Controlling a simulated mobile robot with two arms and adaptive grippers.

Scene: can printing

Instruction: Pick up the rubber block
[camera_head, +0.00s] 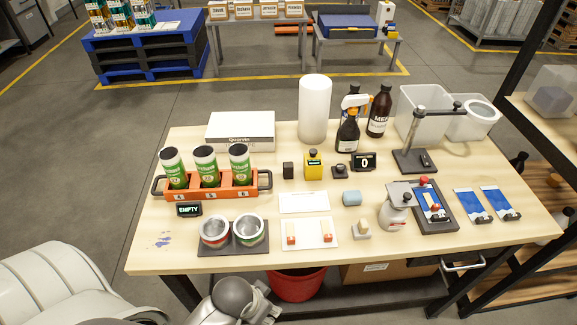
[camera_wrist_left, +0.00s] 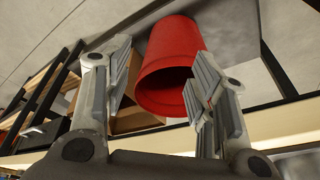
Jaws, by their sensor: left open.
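I cannot tell for certain which piece is the rubber block. Candidates in the head view are a small pale block on a grey base (camera_head: 362,230) near the front edge, a rounded blue-grey piece (camera_head: 352,198) behind it, and two small red-and-wood blocks (camera_head: 291,234) on a white plate. In the left wrist view my left gripper (camera_wrist_left: 162,62) is open, with nothing between its fingers. In the head view, grey parts of my left arm show below the table's front edge, left of these pieces. My right gripper is not in view.
Two open cans (camera_head: 215,231) stand on a dark plate (camera_head: 235,246) at the front. An orange rack (camera_head: 225,190) holds green cans at left. A red bucket (camera_wrist_left: 165,60) is under the table.

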